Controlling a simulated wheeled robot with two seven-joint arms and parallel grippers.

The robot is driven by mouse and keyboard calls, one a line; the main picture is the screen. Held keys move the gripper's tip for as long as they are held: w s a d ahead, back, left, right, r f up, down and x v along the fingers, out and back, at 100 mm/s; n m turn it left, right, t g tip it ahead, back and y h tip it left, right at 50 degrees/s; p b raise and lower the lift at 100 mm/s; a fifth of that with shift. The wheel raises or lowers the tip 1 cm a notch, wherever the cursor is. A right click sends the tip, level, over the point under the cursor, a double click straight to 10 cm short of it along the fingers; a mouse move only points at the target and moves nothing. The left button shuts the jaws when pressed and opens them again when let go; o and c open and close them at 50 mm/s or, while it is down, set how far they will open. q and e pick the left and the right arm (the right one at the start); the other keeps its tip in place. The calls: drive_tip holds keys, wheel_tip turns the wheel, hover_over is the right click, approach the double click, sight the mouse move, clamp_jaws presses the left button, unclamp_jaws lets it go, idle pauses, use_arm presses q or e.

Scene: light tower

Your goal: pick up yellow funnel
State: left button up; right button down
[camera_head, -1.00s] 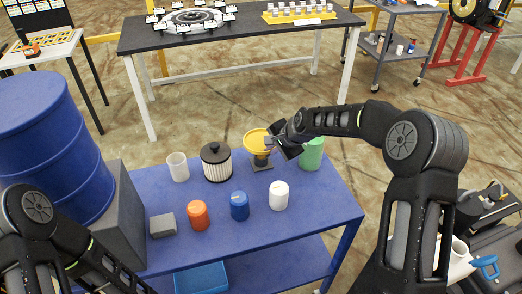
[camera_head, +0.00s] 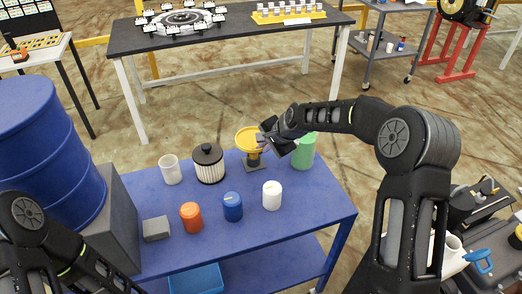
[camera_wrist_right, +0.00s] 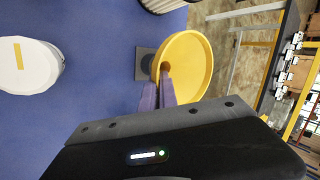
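The yellow funnel (camera_head: 249,136) is at the back of the blue table, above a small dark stand (camera_head: 256,167). It also shows in the right wrist view (camera_wrist_right: 190,65), its bowl facing the camera. My right gripper (camera_head: 262,138) is at the funnel's right side. Whether the funnel's lower end is clear of the stand cannot be told. My left arm shows at the lower left; its gripper is out of view.
On the blue table (camera_head: 235,230), a green container (camera_head: 304,152) stands right of the funnel and a black-lidded ribbed jar (camera_head: 209,165) left. White, blue and orange containers stand in front, with a grey block (camera_head: 156,229). A blue drum (camera_head: 45,140) is at left.

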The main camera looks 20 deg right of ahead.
wheel_tip(320, 180, up, 9)
drive_tip(key=shift+f+b, duration=0.2)
drive_tip(key=shift+b, duration=0.35)
drive_tip(key=shift+r, duration=0.2)
drive_tip(key=shift+r, duration=0.1)
